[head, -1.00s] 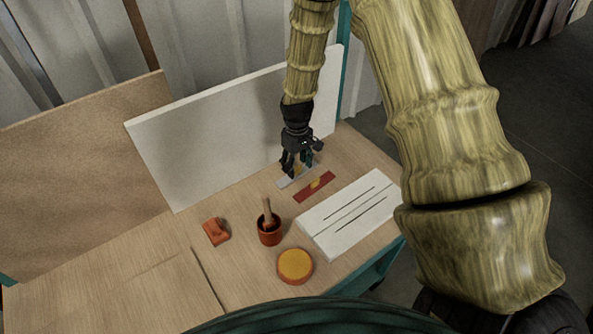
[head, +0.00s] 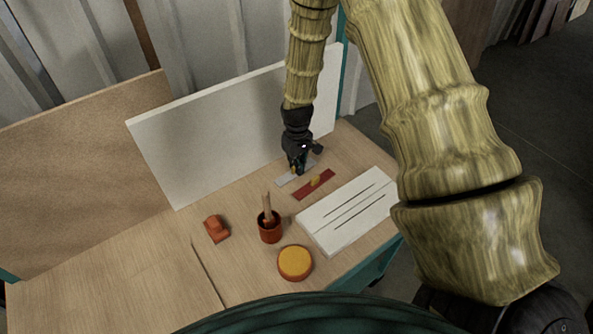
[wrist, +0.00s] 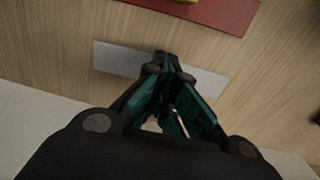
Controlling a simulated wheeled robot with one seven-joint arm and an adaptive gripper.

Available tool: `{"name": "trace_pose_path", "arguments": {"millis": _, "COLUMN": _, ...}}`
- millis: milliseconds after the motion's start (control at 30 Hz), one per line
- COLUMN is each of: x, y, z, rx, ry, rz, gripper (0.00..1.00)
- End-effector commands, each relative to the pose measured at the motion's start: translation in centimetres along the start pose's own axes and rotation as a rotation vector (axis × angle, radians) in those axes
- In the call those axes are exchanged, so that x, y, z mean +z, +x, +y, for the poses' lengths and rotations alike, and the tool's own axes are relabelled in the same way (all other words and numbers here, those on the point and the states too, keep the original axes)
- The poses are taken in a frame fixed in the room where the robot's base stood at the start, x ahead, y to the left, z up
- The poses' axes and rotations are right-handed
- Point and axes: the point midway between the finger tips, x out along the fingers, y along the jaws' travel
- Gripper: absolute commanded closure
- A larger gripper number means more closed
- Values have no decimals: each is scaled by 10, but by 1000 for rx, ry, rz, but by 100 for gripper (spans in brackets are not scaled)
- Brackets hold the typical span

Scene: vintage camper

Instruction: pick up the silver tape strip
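The silver tape strip (head: 286,181) lies on the wooden table near the white upright board. In the wrist view the strip (wrist: 205,80) runs behind my fingertips, with both ends showing. My gripper (head: 297,171) points down over the middle of the strip. In the wrist view the fingers of my gripper (wrist: 167,62) are drawn together at the strip's middle, where its small yellow grip sits. The fingers hide most of that grip. The strip looks level with the table; I see no clear lift.
A red strip with a yellow grip (head: 314,185) lies close in front. Nearby are a white slotted block (head: 345,215), a brown cup with a brush (head: 270,233), a round yellow-topped tin (head: 295,262) and an orange block (head: 216,228). The white board (head: 200,150) stands close behind.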

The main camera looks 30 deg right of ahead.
Motion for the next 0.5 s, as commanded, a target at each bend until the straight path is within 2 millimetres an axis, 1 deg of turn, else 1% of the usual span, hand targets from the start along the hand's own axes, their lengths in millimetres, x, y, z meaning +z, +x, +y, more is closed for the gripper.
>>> {"name": "trace_pose_path", "arguments": {"millis": 367, "x": 0, "y": -1, "z": 0, "rx": 0, "ry": 0, "rz": 0, "gripper": 100}}
{"name": "trace_pose_path", "arguments": {"millis": 500, "x": -1, "y": -6, "z": 0, "rx": 0, "ry": 0, "rz": 2, "gripper": 100}}
